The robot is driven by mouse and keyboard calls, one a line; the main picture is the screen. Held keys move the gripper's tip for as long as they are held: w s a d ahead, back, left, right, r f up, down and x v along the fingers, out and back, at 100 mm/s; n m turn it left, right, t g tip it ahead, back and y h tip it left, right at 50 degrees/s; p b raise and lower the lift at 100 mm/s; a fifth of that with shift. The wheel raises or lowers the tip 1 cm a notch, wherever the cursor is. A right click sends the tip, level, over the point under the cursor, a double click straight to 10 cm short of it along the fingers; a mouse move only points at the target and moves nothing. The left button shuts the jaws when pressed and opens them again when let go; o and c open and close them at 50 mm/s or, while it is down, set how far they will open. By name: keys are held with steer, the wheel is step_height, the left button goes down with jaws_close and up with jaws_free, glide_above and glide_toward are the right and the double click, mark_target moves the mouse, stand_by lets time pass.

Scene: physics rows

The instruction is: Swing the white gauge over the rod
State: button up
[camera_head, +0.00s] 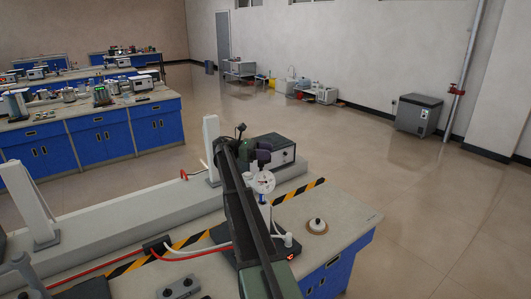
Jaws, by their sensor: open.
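The white gauge (263,182) has a round pale dial with a dark needle. It stands just right of my long dark arm, above the near bench. Below it is an upright whitish piece with a blue part (264,202), partly behind my arm. I cannot tell clearly which piece is the rod. My gripper (264,164) is small and dark, at the arm's far end, just above the gauge in the picture. It is open; its fingertips are hard to make out, and I cannot tell whether it touches the gauge.
A dark plate device with a red light (291,256) stands below the gauge. A round white-topped piece (317,225) sits on the bench at right. White posts (211,145) rise from the long grey rail.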

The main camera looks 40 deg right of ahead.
step_height(320, 180, up, 15)
steer(key=p, duration=1.3)
steer(key=s+a+f+m+t+y+b, duration=0.1)
steer(key=s+a+f+m+t+b, duration=0.1)
steer(key=s+a+f+m+t, duration=0.3)
steer(key=s+a+f+m+t+y+b, duration=0.15)
steer(key=a+f, duration=0.25)
steer(key=f, duration=0.4)
steer(key=s+a+f+t+y+b, duration=0.2)
steer(key=s+a+f+b, duration=0.3)
steer(key=a, duration=0.8)
steer(key=s+a+f+m+t+y+b, duration=0.1)
steer(key=s+a+f+t+y+b, duration=0.2)
steer(key=a+f, duration=0.7)
steer(key=s+a+f+t+y+b, duration=0.2)
steer(key=s+a+f+y+b, duration=0.2)
steer(key=a, duration=1.1)
steer(key=s+f+b, duration=0.2)
steer(key=s+f, duration=0.1)
steer(key=shift+s+a+f+b, duration=0.15)
steer(key=shift+s+a+b, duration=0.15)
steer(key=shift+s+a, duration=0.1)
